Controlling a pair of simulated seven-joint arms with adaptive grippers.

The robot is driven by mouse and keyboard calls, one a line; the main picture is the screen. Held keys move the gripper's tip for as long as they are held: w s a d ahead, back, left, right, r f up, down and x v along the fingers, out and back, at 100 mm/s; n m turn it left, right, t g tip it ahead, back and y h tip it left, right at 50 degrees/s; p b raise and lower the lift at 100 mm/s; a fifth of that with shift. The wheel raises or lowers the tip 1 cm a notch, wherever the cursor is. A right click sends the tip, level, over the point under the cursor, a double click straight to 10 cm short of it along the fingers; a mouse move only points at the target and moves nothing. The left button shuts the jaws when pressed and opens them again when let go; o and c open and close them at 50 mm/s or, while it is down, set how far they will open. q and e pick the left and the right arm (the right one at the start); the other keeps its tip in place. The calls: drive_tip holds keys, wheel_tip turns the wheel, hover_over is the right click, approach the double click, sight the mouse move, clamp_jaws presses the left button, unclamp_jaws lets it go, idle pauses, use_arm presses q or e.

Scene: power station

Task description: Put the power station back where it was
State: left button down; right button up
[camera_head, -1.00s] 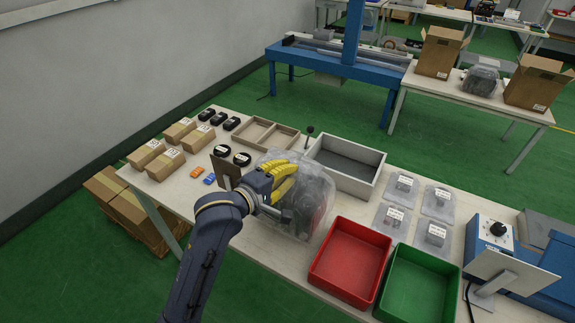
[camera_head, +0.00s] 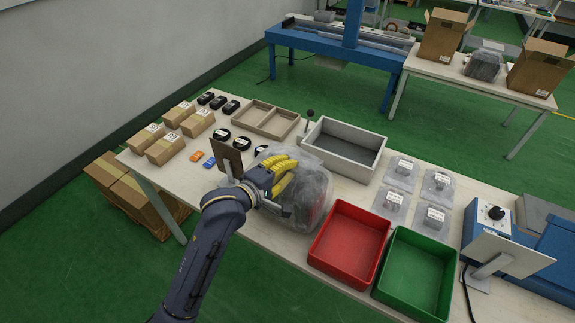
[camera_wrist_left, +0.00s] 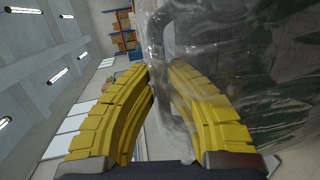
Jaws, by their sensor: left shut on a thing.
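The power station (camera_head: 313,192) is a dark grey device wrapped in clear plastic, at the front middle of the table in the head view. It also fills the right side of the left wrist view (camera_wrist_left: 265,75). My left gripper (camera_head: 283,172), with yellow fingers, is at its left side and shut on it. My right gripper is not in view.
A red bin (camera_head: 349,245) stands close to its right, then a green bin (camera_head: 417,273). A grey open box (camera_head: 343,150) is just behind. Black round items, cardboard boxes (camera_head: 165,148) and a wooden tray (camera_head: 262,120) lie left. Another wrapped device (camera_head: 484,65) stands on the far table.

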use_arm(q)
drive_tip(key=shift+r, duration=0.2)
drive_tip(key=c, duration=1.5)
unclamp_jaws()
drive_tip(key=shift+f, duration=0.3)
drive_tip(key=shift+s+r, duration=0.1)
drive_tip(key=v, duration=1.2)
